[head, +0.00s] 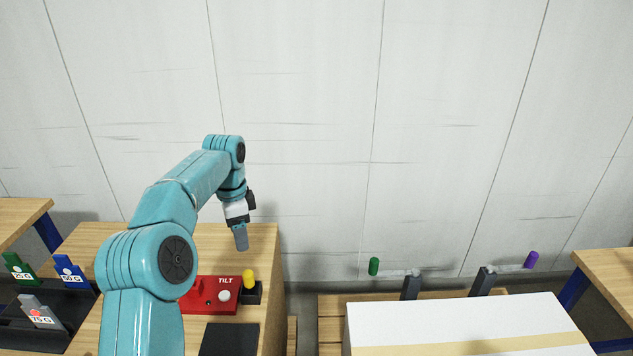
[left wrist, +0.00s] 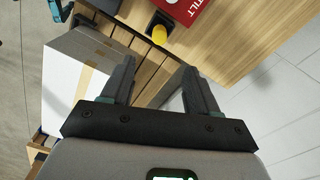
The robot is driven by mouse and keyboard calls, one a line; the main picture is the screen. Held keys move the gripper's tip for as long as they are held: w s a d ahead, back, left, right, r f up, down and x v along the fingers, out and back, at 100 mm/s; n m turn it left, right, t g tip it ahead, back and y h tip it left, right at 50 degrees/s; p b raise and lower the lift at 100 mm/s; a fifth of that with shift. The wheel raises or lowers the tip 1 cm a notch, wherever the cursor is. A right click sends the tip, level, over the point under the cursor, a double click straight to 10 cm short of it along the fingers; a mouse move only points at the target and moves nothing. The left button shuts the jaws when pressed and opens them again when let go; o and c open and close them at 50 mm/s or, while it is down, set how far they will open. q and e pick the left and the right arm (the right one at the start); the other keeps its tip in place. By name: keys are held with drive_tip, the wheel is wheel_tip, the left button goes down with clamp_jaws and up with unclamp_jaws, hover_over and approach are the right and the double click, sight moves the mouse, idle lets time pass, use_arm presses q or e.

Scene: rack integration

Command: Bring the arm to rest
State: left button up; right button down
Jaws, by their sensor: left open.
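My left arm is teal and comes up from the bottom left in the head view. It bends over, and my left gripper (head: 241,240) points down above the back right part of the wooden table (head: 255,236). In the left wrist view the two dark fingers of my left gripper (left wrist: 160,85) are spread apart with nothing between them. The gripper is behind and above the red TILT box (head: 212,294) and apart from it. My right gripper is not in view.
A yellow-topped piece in a black holder (head: 250,293) stands beside the red box. Labelled cards sit in a black rack (head: 72,312) at left. A white box (head: 460,325) with a tan stripe is at right. Green (head: 374,266) and purple (head: 531,260) cylinders show behind it.

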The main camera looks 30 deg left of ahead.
use_arm(q)
drive_tip(key=s+d+f+n+h, duration=0.3)
drive_tip(key=d+f, duration=1.7)
drive_tip(key=f, duration=0.4)
drive_tip(key=s+d+f+n, duration=0.3)
drive_tip(key=s+d, duration=0.3)
drive_tip(key=s, duration=0.4)
drive_tip(key=s+d+f+n+h, duration=0.1)
drive_tip(key=s+d+f+n, duration=0.3)
drive_tip(key=s+d, duration=0.3)
drive_tip(key=s, duration=0.4)
drive_tip(key=shift+f, duration=0.35)
